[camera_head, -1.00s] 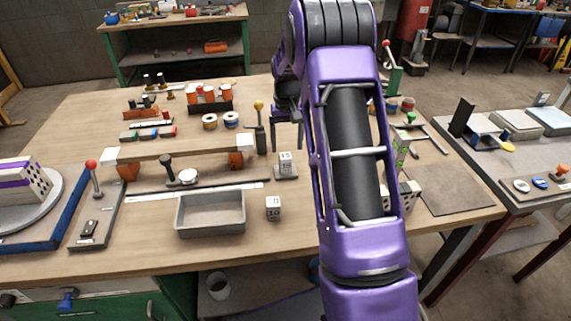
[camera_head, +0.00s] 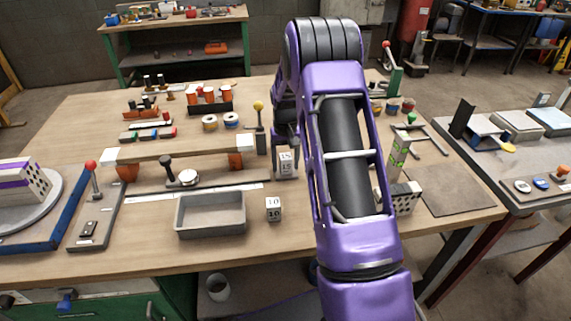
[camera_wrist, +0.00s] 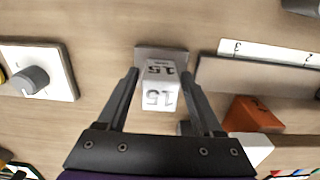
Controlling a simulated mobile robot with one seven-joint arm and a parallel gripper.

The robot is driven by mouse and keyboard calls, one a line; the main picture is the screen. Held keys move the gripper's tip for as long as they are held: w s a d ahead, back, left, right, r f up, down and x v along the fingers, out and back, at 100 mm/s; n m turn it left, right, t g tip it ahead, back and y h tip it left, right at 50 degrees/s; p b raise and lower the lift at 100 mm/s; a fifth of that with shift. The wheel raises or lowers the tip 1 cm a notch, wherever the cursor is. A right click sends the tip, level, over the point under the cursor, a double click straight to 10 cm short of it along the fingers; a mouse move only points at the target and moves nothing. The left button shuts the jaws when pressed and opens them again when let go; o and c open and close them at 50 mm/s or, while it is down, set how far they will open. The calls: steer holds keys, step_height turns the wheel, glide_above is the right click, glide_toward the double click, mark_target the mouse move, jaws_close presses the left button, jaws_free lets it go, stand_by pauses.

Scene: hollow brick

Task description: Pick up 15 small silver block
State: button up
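The small silver block marked 15 (camera_head: 286,164) stands on a small grey plate near the middle of the workbench, right of the wooden beam. It also shows in the wrist view (camera_wrist: 159,98), with 15 on its top and side. My gripper (camera_head: 286,143) is low at the block. In the wrist view my gripper (camera_wrist: 160,75) is open, with one finger on each side of the block. Narrow gaps seem to show between fingers and block. The grey plate (camera_wrist: 160,53) shows beyond the block.
A similar block marked 10 (camera_head: 273,208) stands beside an empty grey tray (camera_head: 210,228). A yellow-knobbed lever (camera_head: 259,125) stands behind the 15 block. The beam (camera_head: 180,156) on orange supports is to the left. A white plate with a knob (camera_wrist: 38,75) lies left in the wrist view.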

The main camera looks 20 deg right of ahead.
jaws_close()
steer(key=shift+r, duration=0.1)
